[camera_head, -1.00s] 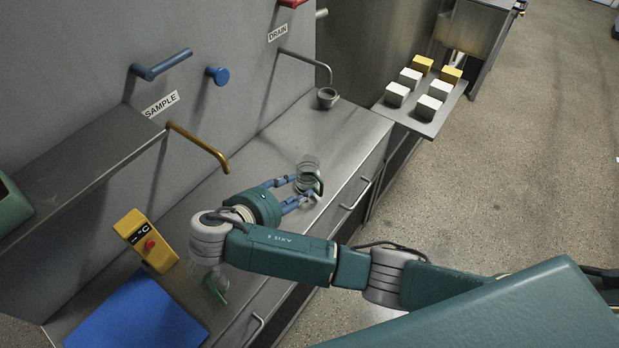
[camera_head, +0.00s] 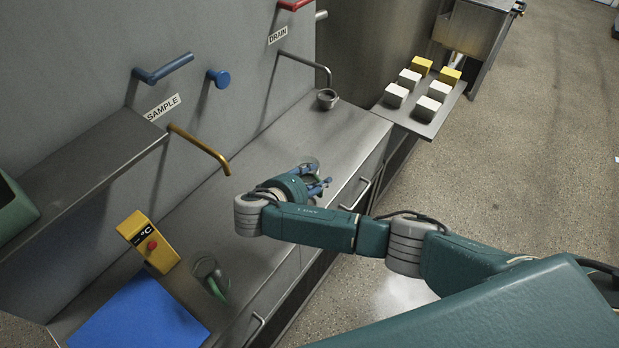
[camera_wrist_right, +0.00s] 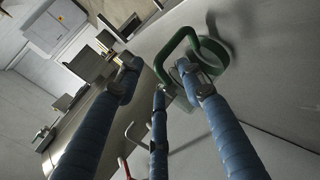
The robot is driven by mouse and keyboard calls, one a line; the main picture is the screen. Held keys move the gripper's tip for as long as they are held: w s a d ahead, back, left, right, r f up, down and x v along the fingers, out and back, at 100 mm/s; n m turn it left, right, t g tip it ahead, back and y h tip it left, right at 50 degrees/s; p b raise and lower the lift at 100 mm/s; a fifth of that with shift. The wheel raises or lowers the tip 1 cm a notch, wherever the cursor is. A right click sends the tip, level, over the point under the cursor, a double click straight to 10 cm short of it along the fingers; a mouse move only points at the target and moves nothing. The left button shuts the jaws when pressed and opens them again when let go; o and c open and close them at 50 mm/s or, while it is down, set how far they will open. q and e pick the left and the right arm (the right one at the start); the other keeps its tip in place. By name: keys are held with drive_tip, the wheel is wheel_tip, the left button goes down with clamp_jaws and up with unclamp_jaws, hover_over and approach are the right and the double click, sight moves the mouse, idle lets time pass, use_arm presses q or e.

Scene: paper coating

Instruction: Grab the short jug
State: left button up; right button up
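A clear jug (camera_head: 309,161) stands on the steel counter in the middle of the head view, largely hidden by my right gripper (camera_head: 321,184). In the right wrist view its green handle (camera_wrist_right: 166,52) and a green ring show just beyond the fingers of the gripper (camera_wrist_right: 160,82). The blue fingers are spread apart, close to the handle; I cannot tell whether they touch it. A second clear jug with a green handle (camera_head: 218,289) stands on the counter nearer the blue mat. I cannot tell for sure which jug is the shorter. My left gripper is out of view.
A yellow thermometer box (camera_head: 150,241) and a blue mat (camera_head: 139,315) lie at the counter's left end. A brass tap (camera_head: 200,148) juts out above the counter. White and yellow blocks sit on a side shelf (camera_head: 421,125).

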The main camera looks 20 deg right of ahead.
drive_tip(key=shift+c, duration=0.5)
clamp_jaws()
drive_tip(key=shift+r, duration=0.1)
